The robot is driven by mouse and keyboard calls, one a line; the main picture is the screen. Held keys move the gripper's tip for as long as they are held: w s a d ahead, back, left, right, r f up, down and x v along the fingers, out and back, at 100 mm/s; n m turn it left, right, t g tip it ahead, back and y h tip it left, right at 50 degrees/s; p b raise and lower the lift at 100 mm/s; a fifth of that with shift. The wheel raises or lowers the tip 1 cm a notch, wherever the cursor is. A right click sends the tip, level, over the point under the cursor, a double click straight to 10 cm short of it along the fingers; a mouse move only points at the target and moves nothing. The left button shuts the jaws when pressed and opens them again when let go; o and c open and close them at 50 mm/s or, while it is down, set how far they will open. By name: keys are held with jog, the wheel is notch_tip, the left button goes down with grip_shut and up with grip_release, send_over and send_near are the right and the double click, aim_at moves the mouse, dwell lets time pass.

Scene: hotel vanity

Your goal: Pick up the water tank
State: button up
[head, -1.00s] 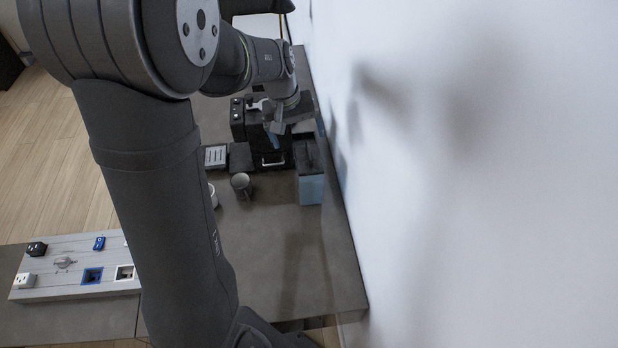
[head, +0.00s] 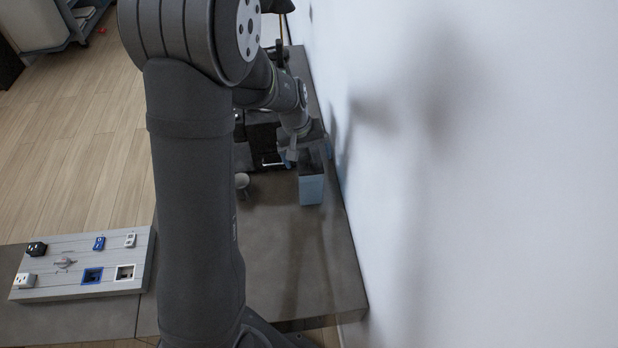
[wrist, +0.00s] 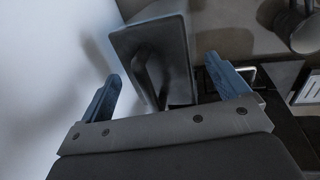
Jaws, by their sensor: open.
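The water tank (head: 311,190) is a blue, box-shaped container with a dark top, standing on the grey counter near the white wall. In the wrist view the dark top of the tank (wrist: 122,42) shows with a handle-like loop on it. My gripper (wrist: 162,72) is open, with one blue finger on each side of the picture of the tank's top. The tank's near end lies between the fingers in that view; I cannot tell whether they touch it. In the head view my gripper (head: 292,154) is just above and beside the tank's back, partly hidden by my arm.
A dark coffee machine (head: 262,137) stands left of the tank, partly behind my arm. A metal cup (head: 242,181) is close by; it also shows in the wrist view (wrist: 306,34). A panel of switches and sockets (head: 80,264) lies at the left. The counter in front of the tank is clear.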

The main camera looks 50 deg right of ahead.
jog(key=c, duration=1.8)
